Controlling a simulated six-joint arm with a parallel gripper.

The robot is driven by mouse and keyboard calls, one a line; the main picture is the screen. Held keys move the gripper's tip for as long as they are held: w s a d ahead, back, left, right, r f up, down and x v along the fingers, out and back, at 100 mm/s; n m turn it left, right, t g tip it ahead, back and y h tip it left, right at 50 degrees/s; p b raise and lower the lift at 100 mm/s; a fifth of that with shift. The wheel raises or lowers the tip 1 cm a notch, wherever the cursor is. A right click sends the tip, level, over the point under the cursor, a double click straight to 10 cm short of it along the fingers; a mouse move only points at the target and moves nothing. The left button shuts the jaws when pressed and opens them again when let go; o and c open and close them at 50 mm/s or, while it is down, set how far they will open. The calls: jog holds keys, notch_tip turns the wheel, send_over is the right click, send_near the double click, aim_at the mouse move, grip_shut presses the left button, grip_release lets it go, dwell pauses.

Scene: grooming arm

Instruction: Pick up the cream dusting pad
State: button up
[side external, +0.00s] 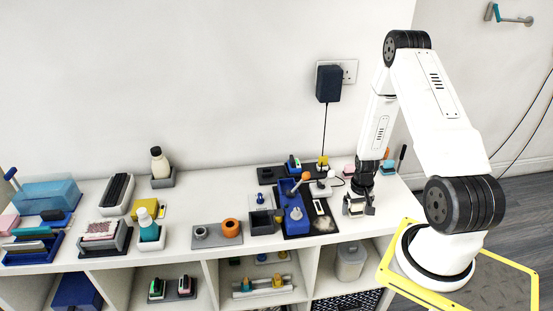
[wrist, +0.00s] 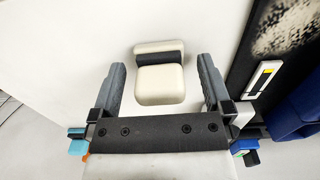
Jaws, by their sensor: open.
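The cream dusting pad (wrist: 159,86) is a rounded cream block with a dark band across it and a cream bar at its far end. In the wrist view it lies on the white top between the two fingers of my gripper (wrist: 160,66). The fingers are apart, with a gap between each finger and the pad. In the side external view my gripper (side external: 358,207) points down, low over the white shelf top (side external: 385,212) near its right end. I cannot make out the pad clearly there; the fingers seem to hide it.
A dark mat with a pale dusty patch (side external: 325,224) lies left of my gripper. A blue holder (side external: 291,192) stands on it. A grey tray with an orange ring (side external: 231,228) is further left. Small pink and blue items stand behind my gripper. The shelf's front edge is close.

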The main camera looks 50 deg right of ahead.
dwell(0.3)
jog(key=c, duration=1.3)
jog(key=shift+o, duration=0.2)
jog(key=shift+r, duration=0.1)
jog(key=shift+r, duration=4.9)
jog(key=o, duration=0.5)
jog(key=c, duration=0.4)
jog(key=shift+o, duration=0.2)
jog(key=w+a+f, duration=0.1)
jog(key=w+a, duration=0.6)
jog(key=w, duration=0.2)
jog(key=shift+a+f, duration=0.2)
jog(key=shift+a, duration=0.1)
